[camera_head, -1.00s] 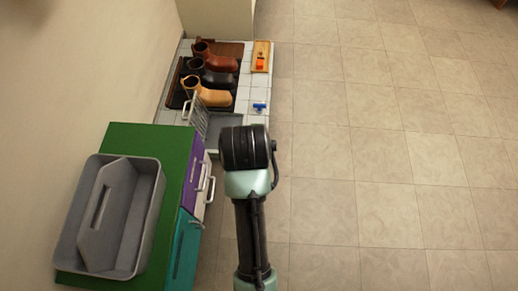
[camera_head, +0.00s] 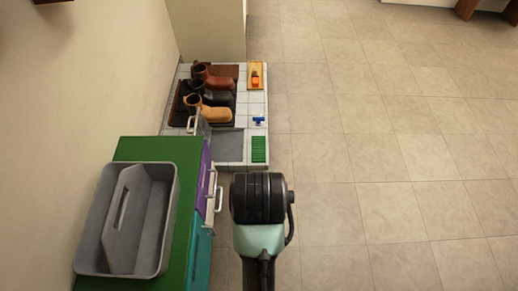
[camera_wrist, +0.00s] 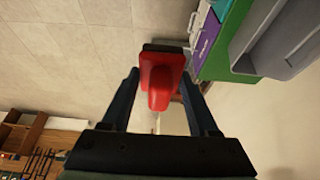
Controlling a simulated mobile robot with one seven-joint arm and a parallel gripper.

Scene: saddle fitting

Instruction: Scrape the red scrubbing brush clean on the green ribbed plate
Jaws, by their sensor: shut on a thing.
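The red scrubbing brush (camera_wrist: 162,80) is between the two fingers of my gripper (camera_wrist: 163,92) in the wrist view, and the gripper is shut on it. The brush has a red handle and back with a dark edge at its far side. In the head view my arm's end hides the brush and the fingers. The green ribbed plate (camera_head: 259,149) lies on the white tiled surface in the head view, at its near right corner, beyond my arm and apart from it.
A blue item (camera_head: 259,120) and a wooden tray (camera_head: 257,87) with an orange item lie at the right. A green-topped cabinet (camera_head: 190,202) bears a grey caddy (camera_head: 97,241). Floor at right is clear.

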